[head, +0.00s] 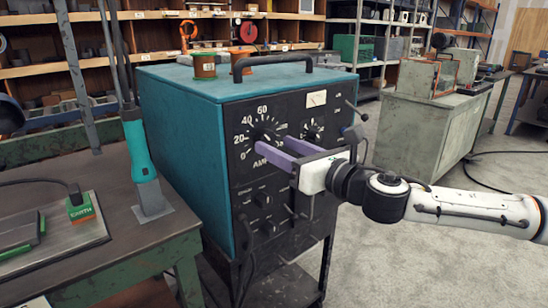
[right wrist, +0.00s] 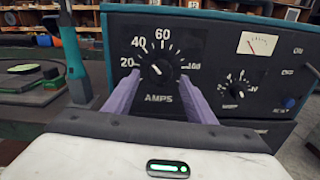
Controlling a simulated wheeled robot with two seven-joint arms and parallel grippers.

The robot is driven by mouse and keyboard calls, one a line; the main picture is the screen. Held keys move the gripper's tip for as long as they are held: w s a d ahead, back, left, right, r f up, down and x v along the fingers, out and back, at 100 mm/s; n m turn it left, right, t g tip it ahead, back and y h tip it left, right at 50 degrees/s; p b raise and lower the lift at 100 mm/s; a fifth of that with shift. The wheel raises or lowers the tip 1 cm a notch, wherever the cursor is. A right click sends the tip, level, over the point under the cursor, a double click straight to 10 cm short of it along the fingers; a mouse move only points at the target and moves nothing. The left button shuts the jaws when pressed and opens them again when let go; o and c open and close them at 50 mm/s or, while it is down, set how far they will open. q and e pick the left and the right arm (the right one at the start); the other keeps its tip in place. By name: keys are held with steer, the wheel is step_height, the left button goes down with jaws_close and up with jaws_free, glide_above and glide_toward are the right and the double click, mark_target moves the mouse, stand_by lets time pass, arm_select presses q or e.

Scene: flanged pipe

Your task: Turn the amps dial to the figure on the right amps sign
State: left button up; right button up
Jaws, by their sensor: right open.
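The amps dial (head: 265,128) is a black knob on the dark front panel of a teal welding machine (head: 180,95). Its white scale shows 0, 20, 40 and 60 in the head view. In the right wrist view, the dial (right wrist: 158,70) has its white mark pointing up and left, roughly towards 40. My right gripper (head: 272,143) is open, its purple fingers pointing at the panel just below the dial. The fingers (right wrist: 161,84) appear on either side of the knob, with no visible contact. I cannot make out a right amps sign. My left gripper is out of view.
A smaller dial (head: 311,131) and a meter (head: 316,99) sit right of the amps dial. A teal-handled tool (head: 139,150) stands on the left bench (head: 150,235).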

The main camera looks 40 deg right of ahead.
mark_target(266, 138)
steer(key=shift+w+d+r+p, duration=0.15)
steer(key=shift+w+r+p, duration=0.05)
steer(key=shift+w+p, duration=0.2)
steer(key=shift+w+f, duration=0.1)
steer(key=shift+w, duration=0.45)
steer(key=shift+w+a, duration=0.2)
steer(key=shift+w, duration=0.05)
steer(key=shift+f, duration=0.1)
steer(key=c, duration=1)
steer(key=shift+p, duration=0.3)
steer(key=shift+c, duration=0.2)
